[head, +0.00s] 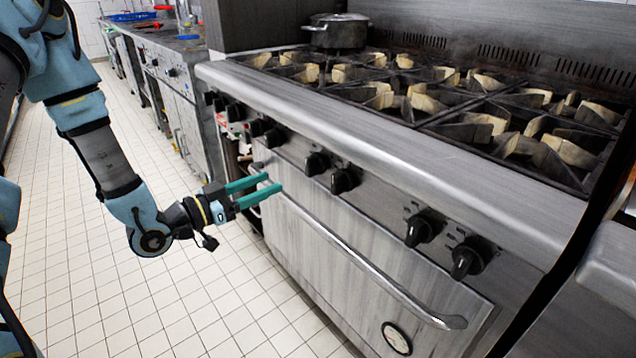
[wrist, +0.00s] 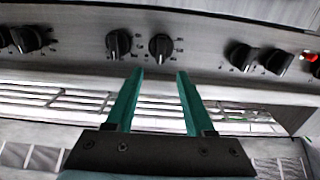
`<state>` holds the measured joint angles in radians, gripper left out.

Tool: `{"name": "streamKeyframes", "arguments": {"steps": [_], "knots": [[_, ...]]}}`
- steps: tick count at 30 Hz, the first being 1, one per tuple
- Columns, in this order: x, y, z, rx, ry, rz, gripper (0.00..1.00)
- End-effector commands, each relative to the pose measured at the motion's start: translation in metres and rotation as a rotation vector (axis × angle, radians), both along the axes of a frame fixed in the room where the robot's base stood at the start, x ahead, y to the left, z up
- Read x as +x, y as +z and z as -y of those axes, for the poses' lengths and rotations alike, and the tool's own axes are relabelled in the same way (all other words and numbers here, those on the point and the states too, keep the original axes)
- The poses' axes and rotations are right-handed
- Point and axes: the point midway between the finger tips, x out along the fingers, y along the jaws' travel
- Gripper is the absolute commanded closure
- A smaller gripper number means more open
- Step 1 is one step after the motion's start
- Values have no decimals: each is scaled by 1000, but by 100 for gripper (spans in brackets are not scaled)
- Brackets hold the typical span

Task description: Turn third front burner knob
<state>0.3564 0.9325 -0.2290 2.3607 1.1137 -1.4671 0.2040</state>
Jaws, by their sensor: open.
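A row of black burner knobs runs along the stove's steel front panel. In the head view a middle pair shows, a left knob (head: 316,163) and a right knob (head: 343,180), with a pair at the right end, near knob (head: 424,228) and end knob (head: 471,257). My gripper (head: 274,183) is open and empty, its teal fingers pointing at the panel, left of and lower than the middle pair. In the wrist view one knob (wrist: 160,46) lies just beyond the gap between the fingertips (wrist: 160,73), apart from them. Another knob (wrist: 118,43) is left of the left finger.
A long oven door handle (head: 350,262) sticks out below the knobs. The stove's rounded front edge (head: 390,160) overhangs them. A lidded pot (head: 338,32) stands on the back burners. Tiled floor (head: 140,290) is clear before the stove.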

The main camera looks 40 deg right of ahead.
Motion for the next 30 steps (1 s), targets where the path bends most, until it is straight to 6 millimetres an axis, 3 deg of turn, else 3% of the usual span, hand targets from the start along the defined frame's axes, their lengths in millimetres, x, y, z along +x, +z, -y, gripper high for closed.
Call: {"name": "streamKeyframes", "arguments": {"steps": [18, 30], "knots": [[-6, 2, 95, 1, 1, 1, 46], [-5, 1, 104, 2, 4, 0, 46]]}}
